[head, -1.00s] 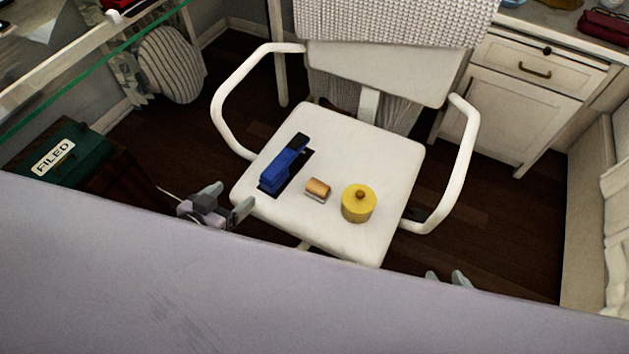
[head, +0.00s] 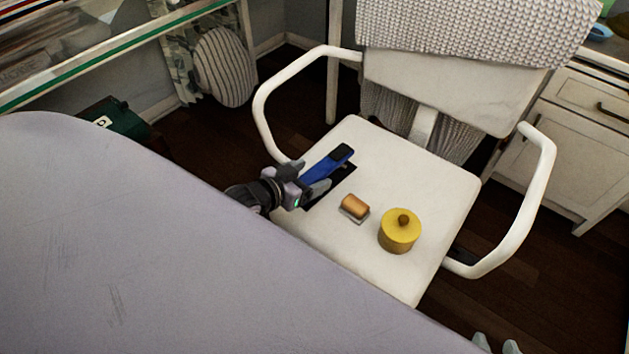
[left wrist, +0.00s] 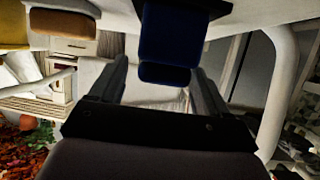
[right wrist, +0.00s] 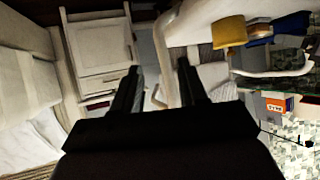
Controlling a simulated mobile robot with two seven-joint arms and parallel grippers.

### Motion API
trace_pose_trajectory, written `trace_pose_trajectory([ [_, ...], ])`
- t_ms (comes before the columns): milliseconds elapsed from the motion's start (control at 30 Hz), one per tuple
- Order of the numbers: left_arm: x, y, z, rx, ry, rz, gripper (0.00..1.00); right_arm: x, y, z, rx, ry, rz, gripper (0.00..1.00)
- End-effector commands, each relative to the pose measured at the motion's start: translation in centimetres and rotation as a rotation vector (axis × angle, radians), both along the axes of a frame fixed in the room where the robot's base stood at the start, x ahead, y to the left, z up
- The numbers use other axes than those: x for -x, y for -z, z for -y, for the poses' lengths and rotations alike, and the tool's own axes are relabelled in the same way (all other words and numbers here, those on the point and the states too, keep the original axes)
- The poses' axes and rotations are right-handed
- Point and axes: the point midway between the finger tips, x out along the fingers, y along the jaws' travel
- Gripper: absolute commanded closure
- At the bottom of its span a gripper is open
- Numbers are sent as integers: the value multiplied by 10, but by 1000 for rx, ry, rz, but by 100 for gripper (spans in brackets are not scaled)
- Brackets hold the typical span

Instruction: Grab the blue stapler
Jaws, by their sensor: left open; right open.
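The blue stapler (head: 328,165) lies on a dark patch on the white chair seat (head: 380,153), near its left side. My left gripper (head: 308,180) is open at the near end of the stapler and hides part of it. In the left wrist view the stapler (left wrist: 168,40) shows ahead, between the two open fingers (left wrist: 160,85). I cannot tell whether a finger touches it. My right gripper (head: 496,345) is at the bottom edge of the head view. The right wrist view shows its fingers (right wrist: 160,85) apart and empty.
A small orange-brown roll-shaped item (head: 354,207) and a yellow round lidded pot (head: 400,231) stand on the seat right of the stapler. White armrests (head: 258,105) flank the seat. A lavender surface (head: 150,250) fills the near left. A glass shelf (head: 110,40) is at upper left.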

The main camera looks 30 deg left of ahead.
Motion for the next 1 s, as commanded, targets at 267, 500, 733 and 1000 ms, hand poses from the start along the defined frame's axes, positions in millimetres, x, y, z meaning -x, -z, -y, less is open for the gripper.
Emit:
trace_pose_trajectory([
  [267, -17, 7, 4, 0, 1, 0, 23, -6, -13, -10, -14, -18, 41, 57],
  [500, -17, 7, 4, 0, 1, -1, 40, -6, -12, -9, -13, -17, 39, 57],
  [733, -17, 7, 4, 0, 1, 0, 100, -5, -10, -8, -11, -14, 34, 57],
  [1000, -20, 0, 4, 3, 2, 16, 100, -4, -9, -7, -10, -13, 30, 57],
])
